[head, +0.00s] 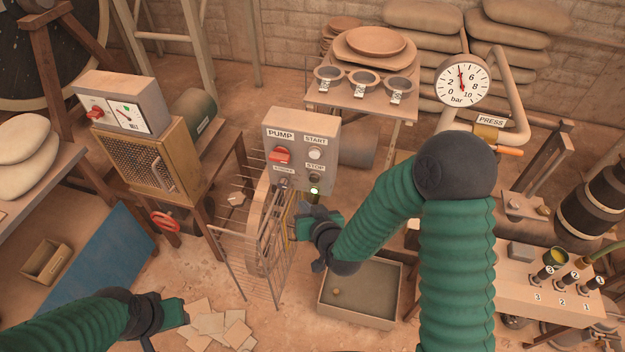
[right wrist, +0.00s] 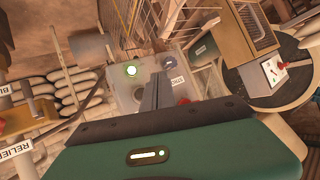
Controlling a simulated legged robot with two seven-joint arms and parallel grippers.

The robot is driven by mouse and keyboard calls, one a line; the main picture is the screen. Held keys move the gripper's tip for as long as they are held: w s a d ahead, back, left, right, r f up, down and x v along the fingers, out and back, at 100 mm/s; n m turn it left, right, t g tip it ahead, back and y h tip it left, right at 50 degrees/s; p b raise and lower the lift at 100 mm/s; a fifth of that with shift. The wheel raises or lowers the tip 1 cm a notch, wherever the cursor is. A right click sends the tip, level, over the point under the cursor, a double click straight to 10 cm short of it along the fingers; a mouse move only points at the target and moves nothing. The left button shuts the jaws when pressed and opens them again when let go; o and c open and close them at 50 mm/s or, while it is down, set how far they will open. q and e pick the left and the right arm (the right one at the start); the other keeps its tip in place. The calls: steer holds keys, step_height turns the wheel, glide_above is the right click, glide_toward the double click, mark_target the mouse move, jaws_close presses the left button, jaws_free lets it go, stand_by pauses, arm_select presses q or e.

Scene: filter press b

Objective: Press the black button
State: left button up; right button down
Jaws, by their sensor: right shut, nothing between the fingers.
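The pump control box (head: 300,135) stands mid-view, with a red switch (head: 280,155) and a white button (head: 315,154) in its upper row. The small labels there are hard to read. My right gripper (head: 304,216) is shut and empty, low in front of the box. Its fingers (right wrist: 155,90) point toward the panel, and cover part of it; contact cannot be judged. My left gripper (head: 174,313) is low at left, away from the box.
A wire rack (head: 270,245) stands close left of my right gripper. A tray (head: 355,317) lies below it. A pressure gauge (head: 462,80) and pipework stand at the right. A second control box (head: 125,102) stands left. Flat tiles (head: 215,322) lie on the floor.

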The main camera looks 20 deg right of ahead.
mark_target(307, 179)
arm_select(q)
steer(key=shift+d+r, duration=0.1)
steer(key=shift+d, duration=0.05)
arm_select(e)
steer(key=w+d, duration=0.1)
steer(key=w, duration=0.1)
steer(key=w+d, duration=0.2)
steer(key=shift+w+d, duration=0.2)
steer(key=shift+w, duration=0.15)
stand_by(1.6)
steer(key=shift+w+d, duration=0.25)
steer(key=shift+w, duration=0.05)
steer(key=shift+w+d+r, duration=0.1)
steer(key=shift+w+d, duration=0.2)
steer(key=shift+w, duration=0.15)
stand_by(0.7)
steer(key=shift+s+a, duration=0.5)
steer(key=shift+s, duration=0.3)
